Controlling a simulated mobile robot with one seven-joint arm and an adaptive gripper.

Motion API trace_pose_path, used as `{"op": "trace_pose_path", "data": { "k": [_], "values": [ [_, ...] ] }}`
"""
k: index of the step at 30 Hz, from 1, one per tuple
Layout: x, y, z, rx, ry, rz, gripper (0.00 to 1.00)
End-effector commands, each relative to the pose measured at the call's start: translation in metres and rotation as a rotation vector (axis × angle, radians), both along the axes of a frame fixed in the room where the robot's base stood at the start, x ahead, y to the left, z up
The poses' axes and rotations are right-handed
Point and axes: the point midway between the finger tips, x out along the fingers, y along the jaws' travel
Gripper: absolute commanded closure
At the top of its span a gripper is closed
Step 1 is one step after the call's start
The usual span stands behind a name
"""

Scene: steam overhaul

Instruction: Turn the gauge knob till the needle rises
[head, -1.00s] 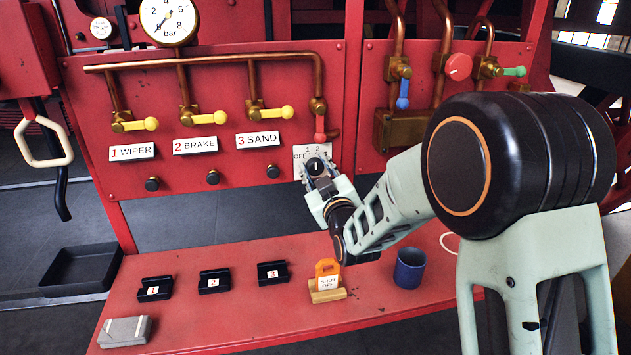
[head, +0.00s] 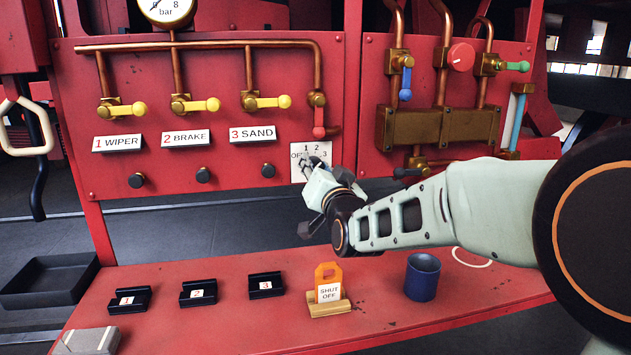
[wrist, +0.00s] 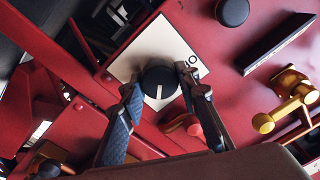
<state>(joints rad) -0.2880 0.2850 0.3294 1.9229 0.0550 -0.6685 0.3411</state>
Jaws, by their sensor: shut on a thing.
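The gauge knob is a round black selector with a white line, on a white plate (head: 298,176) marked OFF, 1, 2, 3. In the wrist view the knob (wrist: 160,80) sits between the two fingers of my gripper (wrist: 157,84), which is shut on it. Its white line points down in that picture. In the head view my gripper (head: 316,172) covers most of the knob, so its setting cannot be read there. The round white gauge (head: 167,9), marked bar, is cut by the top edge; only its lower dial shows, with a dark needle part at lower left.
Just above the plate is a red-handled valve (head: 319,122). Yellow valves (head: 265,101) and black knobs (head: 268,170) are to the left. Below, the red shelf holds a blue cup (head: 422,277), an orange SHUT OFF tag (head: 328,283) and black holders (head: 266,285).

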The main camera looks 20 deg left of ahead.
Motion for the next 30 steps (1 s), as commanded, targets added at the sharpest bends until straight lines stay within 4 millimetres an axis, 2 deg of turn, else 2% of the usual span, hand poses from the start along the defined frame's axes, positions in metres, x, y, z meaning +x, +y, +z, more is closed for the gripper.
{"op": "trace_pose_path", "data": {
  "k": [12, 29, 30],
  "values": [
    [0.0002, -0.0001, -0.0008, 0.166, 0.099, 0.001, 0.95],
    [0.0003, -0.0002, 0.0009, 0.190, 0.115, 0.000, 0.95],
    [0.0003, -0.0002, 0.0009, 0.190, 0.115, 0.001, 0.67]
  ]
}}
